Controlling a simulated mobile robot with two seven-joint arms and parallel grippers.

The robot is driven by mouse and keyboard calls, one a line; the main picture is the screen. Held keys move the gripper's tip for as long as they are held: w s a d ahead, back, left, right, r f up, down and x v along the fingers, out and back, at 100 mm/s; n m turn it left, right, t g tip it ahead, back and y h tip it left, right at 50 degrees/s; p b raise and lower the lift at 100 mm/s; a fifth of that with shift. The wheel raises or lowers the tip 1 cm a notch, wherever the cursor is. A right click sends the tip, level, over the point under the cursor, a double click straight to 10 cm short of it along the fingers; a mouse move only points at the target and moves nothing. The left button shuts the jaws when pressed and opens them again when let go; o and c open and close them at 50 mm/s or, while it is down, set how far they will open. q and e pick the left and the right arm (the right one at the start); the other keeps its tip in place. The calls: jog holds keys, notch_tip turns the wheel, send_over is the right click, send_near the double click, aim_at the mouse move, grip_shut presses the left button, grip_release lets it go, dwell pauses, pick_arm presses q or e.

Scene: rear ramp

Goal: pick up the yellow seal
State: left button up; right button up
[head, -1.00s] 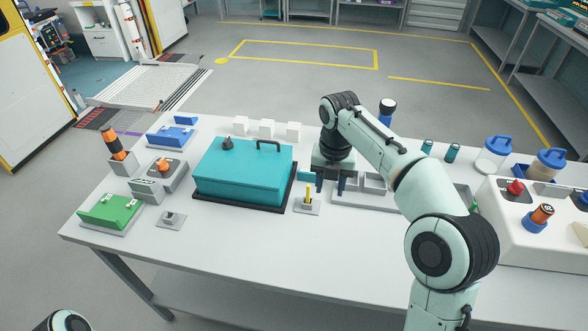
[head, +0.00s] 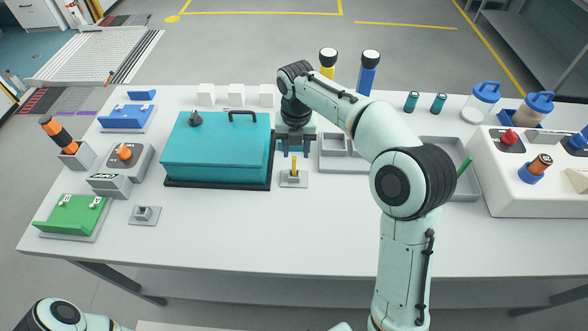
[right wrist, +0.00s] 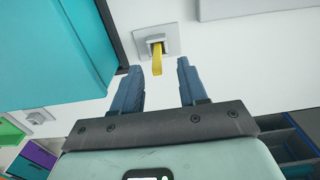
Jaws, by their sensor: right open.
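The yellow seal (head: 294,166) is a thin upright strip standing in a small grey holder on a square plate (head: 294,182), just right of the teal box (head: 216,152). The right wrist view shows the seal (right wrist: 157,58) ahead of the fingertips and between their lines. My right gripper (head: 295,150) is open and empty, with its fingers at the far side of the seal in the head view. In the right wrist view its blue fingers (right wrist: 159,70) stand apart, with the seal just beyond them. My left arm shows at the lower left edge, but its gripper is out of view.
The teal box with its black base stands close to the left of the seal. A grey compartment tray (head: 342,168) lies to the right. A green box (head: 72,214) and a small grey fixture (head: 144,214) are at left. The table front (head: 290,235) is clear.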

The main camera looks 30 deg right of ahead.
aim_at(294, 157)
jog(key=f, duration=0.4)
jog(key=shift+s+a+f+b, duration=0.15)
jog(key=shift+s+a+b, duration=0.05)
jog(key=shift+a+b, duration=0.2)
jog(key=shift+f, duration=0.45)
jog(key=shift+w, duration=0.1)
grip_shut()
